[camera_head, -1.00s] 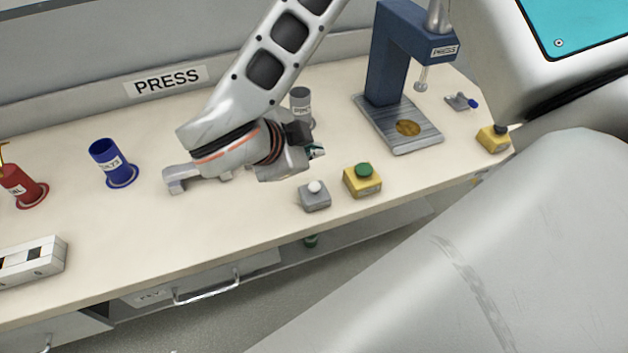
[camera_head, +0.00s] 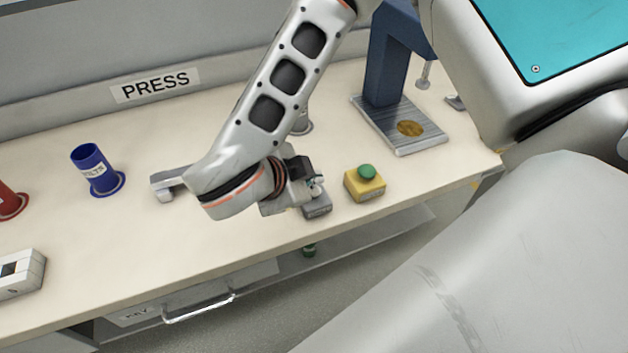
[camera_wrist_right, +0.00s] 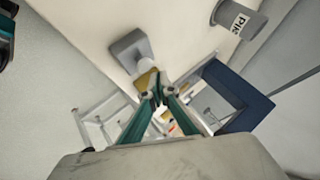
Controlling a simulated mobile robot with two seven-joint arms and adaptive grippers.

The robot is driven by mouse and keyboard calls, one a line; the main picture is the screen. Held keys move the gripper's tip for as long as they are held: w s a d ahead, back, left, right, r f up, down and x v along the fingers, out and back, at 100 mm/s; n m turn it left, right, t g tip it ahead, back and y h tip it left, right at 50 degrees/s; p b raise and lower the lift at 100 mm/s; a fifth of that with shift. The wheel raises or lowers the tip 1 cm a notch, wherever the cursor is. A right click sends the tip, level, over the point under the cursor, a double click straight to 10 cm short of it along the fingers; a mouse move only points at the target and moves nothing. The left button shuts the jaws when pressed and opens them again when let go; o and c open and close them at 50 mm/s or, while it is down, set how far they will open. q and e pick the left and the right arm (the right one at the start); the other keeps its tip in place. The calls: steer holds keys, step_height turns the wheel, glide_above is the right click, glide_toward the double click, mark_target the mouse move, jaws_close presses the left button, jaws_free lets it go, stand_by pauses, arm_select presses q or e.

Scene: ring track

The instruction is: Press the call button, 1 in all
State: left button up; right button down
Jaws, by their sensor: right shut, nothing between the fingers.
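A grey box (camera_head: 317,208) stands near the front edge of the bench. Its white button shows in the right wrist view (camera_wrist_right: 147,66); in the head view my gripper hides it. A yellow box (camera_head: 364,188) with a green button (camera_head: 367,171) stands just to its right. I cannot read which is the call button. My right gripper (camera_head: 317,187) is shut and empty, its fingertips over the grey box. In the right wrist view its fingertips (camera_wrist_right: 160,94) show beside the white button; I cannot tell whether they touch it. My left gripper is not in view.
The blue press (camera_head: 388,70) with its ridged base (camera_head: 428,142) stands behind, to the right. A grey cylinder (camera_wrist_right: 238,19) stands behind my right arm. A blue cup (camera_head: 97,170) and a grey bracket (camera_head: 165,186) are to the left.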

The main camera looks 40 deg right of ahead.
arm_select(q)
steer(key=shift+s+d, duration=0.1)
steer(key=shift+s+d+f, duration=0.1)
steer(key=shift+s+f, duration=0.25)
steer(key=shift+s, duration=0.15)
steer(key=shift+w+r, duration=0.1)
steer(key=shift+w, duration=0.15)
arm_select(e)
steer(key=shift+f, duration=0.5)
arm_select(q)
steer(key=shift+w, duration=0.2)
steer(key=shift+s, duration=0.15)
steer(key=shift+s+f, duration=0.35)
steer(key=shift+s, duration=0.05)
arm_select(e)
steer(key=shift+f, duration=0.1)
